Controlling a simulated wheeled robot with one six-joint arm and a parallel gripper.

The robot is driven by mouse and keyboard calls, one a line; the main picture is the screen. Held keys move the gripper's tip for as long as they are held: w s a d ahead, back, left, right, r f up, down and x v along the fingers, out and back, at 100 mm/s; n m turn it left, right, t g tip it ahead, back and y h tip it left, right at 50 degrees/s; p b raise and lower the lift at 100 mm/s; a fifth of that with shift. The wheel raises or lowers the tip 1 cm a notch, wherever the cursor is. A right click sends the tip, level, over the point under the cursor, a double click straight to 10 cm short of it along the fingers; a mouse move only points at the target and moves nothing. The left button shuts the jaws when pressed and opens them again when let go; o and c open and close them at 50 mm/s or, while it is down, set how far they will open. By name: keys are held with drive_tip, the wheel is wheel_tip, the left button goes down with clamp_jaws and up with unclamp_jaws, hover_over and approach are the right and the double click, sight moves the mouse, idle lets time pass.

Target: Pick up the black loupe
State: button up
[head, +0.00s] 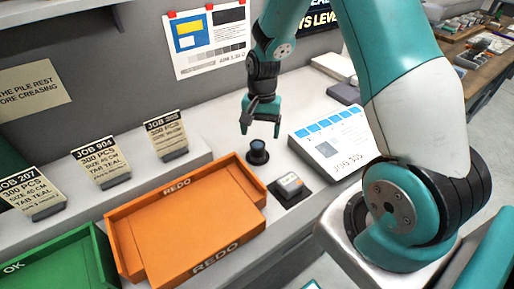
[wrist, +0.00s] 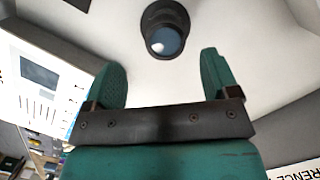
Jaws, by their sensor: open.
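The black loupe (head: 258,152) stands on the pale worktop, between the orange tray and the white sloped card panel. It is a short dark cylinder with a bluish lens on top. In the wrist view the loupe (wrist: 165,30) is at the top centre, beyond the fingertips and roughly between their lines. My gripper (head: 260,130) is above the loupe, fingers pointing down. Its two teal fingers (wrist: 168,72) are apart with nothing between them, and neither touches the loupe.
The orange REDO tray (head: 190,262) lies left of the loupe, with the green OK tray (head: 100,262) beyond it. A small device on a dark pad (head: 291,187) sits close in front. The white panel (head: 330,140) stands to the right. Job cards (head: 100,163) line the back ledge.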

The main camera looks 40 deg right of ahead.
sight(257, 144)
drive_tip(key=shift+s+a+f+p, duration=0.15)
drive_tip(key=shift+f+p, duration=0.25)
drive_tip(key=shift+f, duration=0.8)
drive_tip(key=shift+a+f+p, duration=0.3)
drive_tip(key=shift+f+p, duration=0.1)
drive_tip(key=shift+f, duration=0.8)
drive_tip(key=shift+s+a+f+p, duration=0.15)
drive_tip(key=shift+f+p, duration=0.25)
drive_tip(key=shift+f, duration=0.8)
drive_tip(key=shift+w, duration=0.1)
drive_tip(key=c, duration=1)
